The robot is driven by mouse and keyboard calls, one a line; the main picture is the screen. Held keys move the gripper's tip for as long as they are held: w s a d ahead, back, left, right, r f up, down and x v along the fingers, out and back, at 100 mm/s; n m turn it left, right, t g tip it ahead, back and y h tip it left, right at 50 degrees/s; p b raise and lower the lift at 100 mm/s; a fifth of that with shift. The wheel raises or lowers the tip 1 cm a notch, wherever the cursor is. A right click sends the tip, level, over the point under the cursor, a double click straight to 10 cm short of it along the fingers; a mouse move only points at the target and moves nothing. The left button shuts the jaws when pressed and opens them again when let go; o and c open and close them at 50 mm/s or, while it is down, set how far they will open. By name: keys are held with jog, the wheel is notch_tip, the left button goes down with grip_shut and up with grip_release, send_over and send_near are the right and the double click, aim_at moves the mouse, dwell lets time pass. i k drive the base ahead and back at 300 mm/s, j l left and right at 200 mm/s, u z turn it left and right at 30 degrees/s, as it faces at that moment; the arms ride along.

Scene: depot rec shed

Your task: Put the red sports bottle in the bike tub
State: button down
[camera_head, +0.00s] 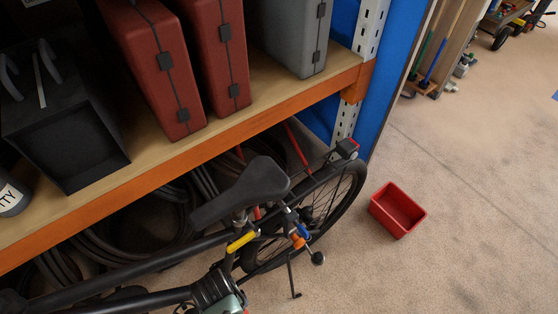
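I cannot make out a red sports bottle in this view. An open red tub (398,210) sits on the floor to the right of the bicycle's rear wheel. It looks like the bike tub, and its visible inside looks empty. The black bicycle (250,187) stands along the shelf front, with its saddle and rear wheel showing. A grey-green part (228,304) at the bottom edge is cut off, and I cannot tell what it is. My gripper is not identifiable in this view.
The orange-edged shelf (280,112) carries two red cases (160,65), a grey case (298,35), a black open box (75,140) and a dark labelled container (12,196). Coiled hoses lie underneath. A blue panel (385,75) ends the shelf.

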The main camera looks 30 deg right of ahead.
aim_at(392, 215)
jog(key=i+l+z, duration=0.1)
jog(key=l+z, duration=0.3)
jog(key=i+l+z, duration=0.15)
jog(key=l+z, duration=0.25)
jog(key=i+l+z, duration=0.1)
jog(key=l, duration=0.35)
jog(key=i+l+z, duration=0.1)
jog(key=i+l, duration=0.25)
jog(key=i+l+z, duration=0.1)
jog(key=i+l, duration=0.15)
jog(key=l, duration=0.3)
jog(key=i+l, duration=0.3)
jog(key=l, duration=0.15)
jog(key=i+l, duration=0.3)
jog(key=l, duration=0.2)
